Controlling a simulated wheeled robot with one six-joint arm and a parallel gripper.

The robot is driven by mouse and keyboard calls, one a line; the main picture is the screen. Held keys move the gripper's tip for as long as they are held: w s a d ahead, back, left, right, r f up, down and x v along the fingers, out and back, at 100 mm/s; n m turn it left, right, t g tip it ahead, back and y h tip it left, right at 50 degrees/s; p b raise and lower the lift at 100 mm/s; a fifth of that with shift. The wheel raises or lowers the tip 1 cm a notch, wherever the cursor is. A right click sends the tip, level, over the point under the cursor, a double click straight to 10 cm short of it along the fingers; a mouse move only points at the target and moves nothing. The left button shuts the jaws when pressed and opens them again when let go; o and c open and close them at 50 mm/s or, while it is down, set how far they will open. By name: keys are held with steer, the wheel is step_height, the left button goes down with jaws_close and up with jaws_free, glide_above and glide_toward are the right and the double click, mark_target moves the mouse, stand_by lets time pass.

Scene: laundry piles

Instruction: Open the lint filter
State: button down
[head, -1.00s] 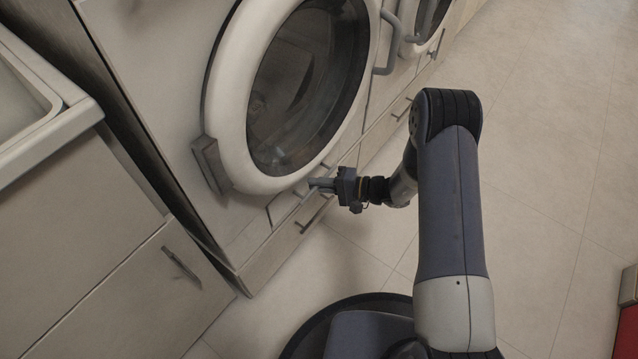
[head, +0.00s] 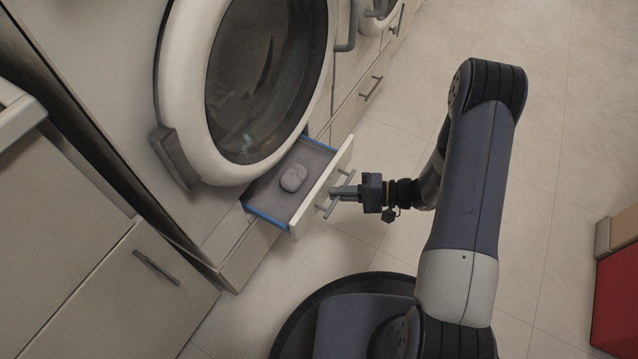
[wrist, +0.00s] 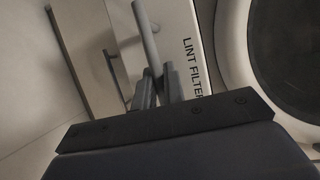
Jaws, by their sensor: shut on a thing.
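The lint filter drawer (head: 262,205) is pulled out below the round washer door in the head view. It has blue edges and a pale front panel. A grey, rounded lump (head: 293,178) lies inside it. In the wrist view the drawer front (wrist: 190,25) bears the words "LINT FILTER". Its bar handle (wrist: 147,38) stands out from the panel. My gripper (head: 340,192) is at the handle and shut on it; its fingers also show in the wrist view (wrist: 158,84). The fingers hide part of the handle.
A white-rimmed round door (head: 180,95) stands above the drawer. A cabinet with a handle (head: 157,267) is at lower left. A red box (head: 617,300) is at the right edge. The tiled floor between is clear.

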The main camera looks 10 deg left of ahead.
steer(key=shift+s+d, duration=0.3)
steer(key=shift+d, duration=0.4)
steer(key=shift+s+d, duration=0.3)
steer(key=shift+d, duration=0.45)
steer(key=shift+s+d, duration=0.3)
steer(key=shift+d, duration=0.4)
steer(key=c, duration=1.5)
jaws_free()
steer(key=shift+d, duration=0.1)
steer(key=d+r+p, duration=0.2)
steer(key=d, duration=0.8)
steer(key=shift+d, duration=0.25)
steer(key=shift+a, duration=0.1)
steer(key=a+f+b, duration=0.2)
steer(key=a, duration=0.8)
steer(key=shift+a, duration=0.4)
